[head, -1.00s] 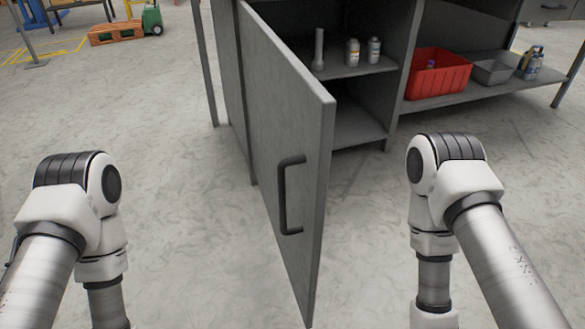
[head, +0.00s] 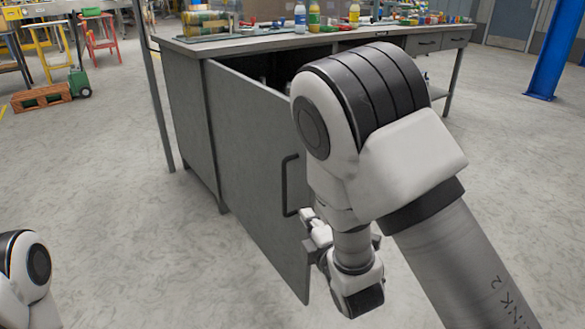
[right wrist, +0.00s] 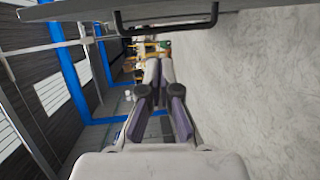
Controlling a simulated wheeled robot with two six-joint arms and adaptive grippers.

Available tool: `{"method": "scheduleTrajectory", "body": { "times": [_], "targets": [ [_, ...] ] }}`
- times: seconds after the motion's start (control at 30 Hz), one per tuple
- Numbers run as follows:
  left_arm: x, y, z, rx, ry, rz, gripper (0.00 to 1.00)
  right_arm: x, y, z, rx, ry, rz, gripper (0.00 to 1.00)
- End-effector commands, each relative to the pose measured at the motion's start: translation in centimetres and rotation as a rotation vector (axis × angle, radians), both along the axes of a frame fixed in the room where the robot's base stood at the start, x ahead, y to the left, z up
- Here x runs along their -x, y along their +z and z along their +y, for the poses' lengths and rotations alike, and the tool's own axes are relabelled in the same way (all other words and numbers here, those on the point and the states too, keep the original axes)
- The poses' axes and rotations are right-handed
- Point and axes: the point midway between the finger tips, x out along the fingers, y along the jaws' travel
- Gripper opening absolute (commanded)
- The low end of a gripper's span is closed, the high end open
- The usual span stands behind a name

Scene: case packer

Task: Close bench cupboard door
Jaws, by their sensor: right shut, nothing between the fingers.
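The grey cupboard door (head: 250,165) stands open, swung out from the bench cupboard toward me. Its black bar handle (head: 287,185) is near the free edge. In the right wrist view the door (right wrist: 205,8) runs edge-on along the top, with its handle (right wrist: 165,20) standing out from it. My right gripper (head: 308,218) is by the free edge, just right of and below the handle. In the right wrist view its fingers (right wrist: 160,66) are together and empty, with a gap to the handle. Touch elsewhere on the door is hidden. My left gripper is out of view.
The bench top (head: 250,42) carries bottles and small items. The cupboard inside is mostly hidden by the door and my right arm. Open floor (head: 130,240) lies left of the door. A blue post (head: 553,50) stands at the back right.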

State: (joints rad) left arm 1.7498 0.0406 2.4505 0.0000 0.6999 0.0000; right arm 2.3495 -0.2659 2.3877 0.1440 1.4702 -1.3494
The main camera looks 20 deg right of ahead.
Motion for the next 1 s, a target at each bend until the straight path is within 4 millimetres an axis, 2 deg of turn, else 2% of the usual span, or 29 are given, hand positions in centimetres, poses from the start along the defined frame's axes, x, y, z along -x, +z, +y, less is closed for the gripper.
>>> {"method": "scheduleTrajectory", "body": {
  "times": [0.03,0.1,0.2,0.33,0.47,0.8,0.9,1.0],
  "targets": [
    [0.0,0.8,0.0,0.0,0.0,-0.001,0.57,-0.4,3.1,0.5,0.012,0.012,-0.046,0.0],
    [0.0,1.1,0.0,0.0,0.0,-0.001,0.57,-0.6,5.6,0.9,0.022,0.022,-0.09,0.0],
    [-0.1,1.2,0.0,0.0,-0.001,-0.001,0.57,-0.8,7.5,1.1,0.027,0.026,-0.124,0.0],
    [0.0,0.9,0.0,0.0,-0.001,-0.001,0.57,-1.5,7.7,1.1,0.024,0.025,-0.133,0.0],
    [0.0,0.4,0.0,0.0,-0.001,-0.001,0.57,-3.6,7.6,1.2,0.022,0.025,-0.133,0.0],
    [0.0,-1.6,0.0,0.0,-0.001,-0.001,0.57,-11.0,7.5,1.5,0.023,0.024,-0.131,0.0],
    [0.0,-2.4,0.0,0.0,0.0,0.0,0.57,-11.4,7.4,-0.5,0.019,0.021,-0.128,0.0],
    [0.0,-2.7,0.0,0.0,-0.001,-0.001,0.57,-11.7,7.5,-1.7,0.02,0.022,-0.129,0.0]
  ]
}}
